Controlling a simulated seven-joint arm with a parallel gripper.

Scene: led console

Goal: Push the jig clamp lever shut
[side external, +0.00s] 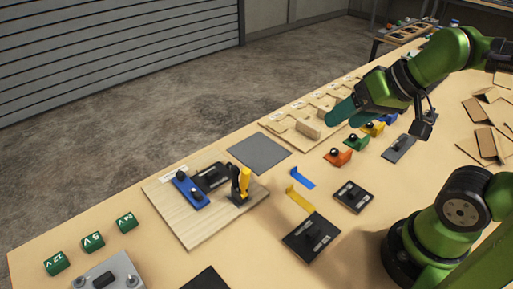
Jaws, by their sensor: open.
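The jig board (190,228) is a light wooden plate at the left middle of the table. A black toggle clamp with a yellow-handled lever (245,179) stands at its right side, and the lever looks upright. A blue part (188,193) and a black module (211,177) lie on the board to the left of the clamp. My gripper (341,116) has teal fingers and is open and empty. It hangs above the table, up and to the right of the jig, well apart from the lever.
Orange (338,157), green and yellow knobbed blocks stand below my gripper. A dark grey pad (259,152) lies behind the jig. Black modules (311,237) lie to its right. Green labelled blocks (91,241) and a grey knobbed panel (104,277) are at front left. Cardboard trays (480,145) lie at right.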

